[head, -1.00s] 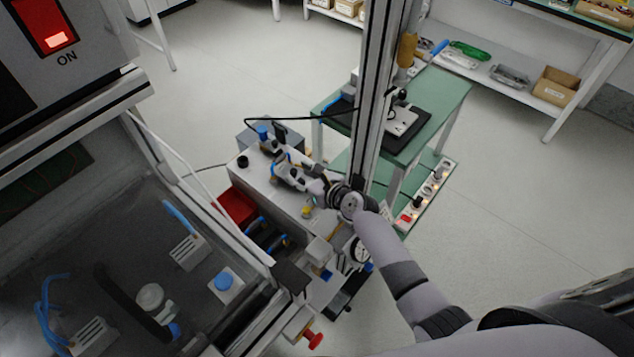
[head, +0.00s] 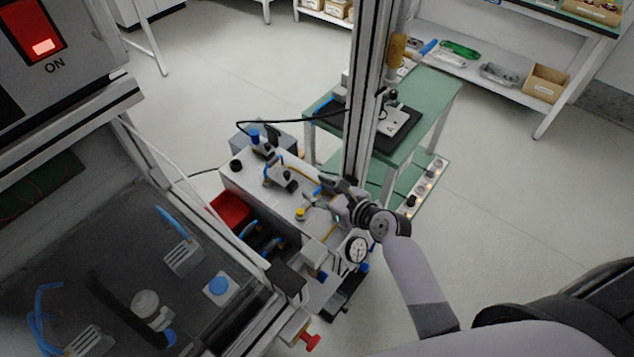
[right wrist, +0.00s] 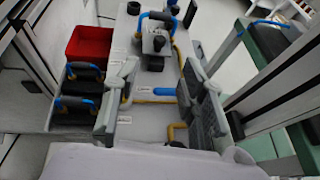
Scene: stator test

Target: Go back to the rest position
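My right gripper (head: 322,196) is above the near right part of a grey-white bench unit (head: 245,185), beside an upright aluminium post (head: 362,110). In the right wrist view my right gripper (right wrist: 160,72) has its two grey fingers wide apart, with nothing between them. Below the fingers lie the unit's pale top, a yellow hose and a blue sleeve (right wrist: 163,91). A small valve block with a blue handle (right wrist: 155,40) stands beyond the fingertips. My left gripper is in neither view.
A glass-fronted cabinet (head: 75,97) with a lit red switch fills the left. A red bin (head: 229,207) and a pressure gauge (head: 356,250) are close by. A green table (head: 440,90) stands behind the post. The floor at right is open.

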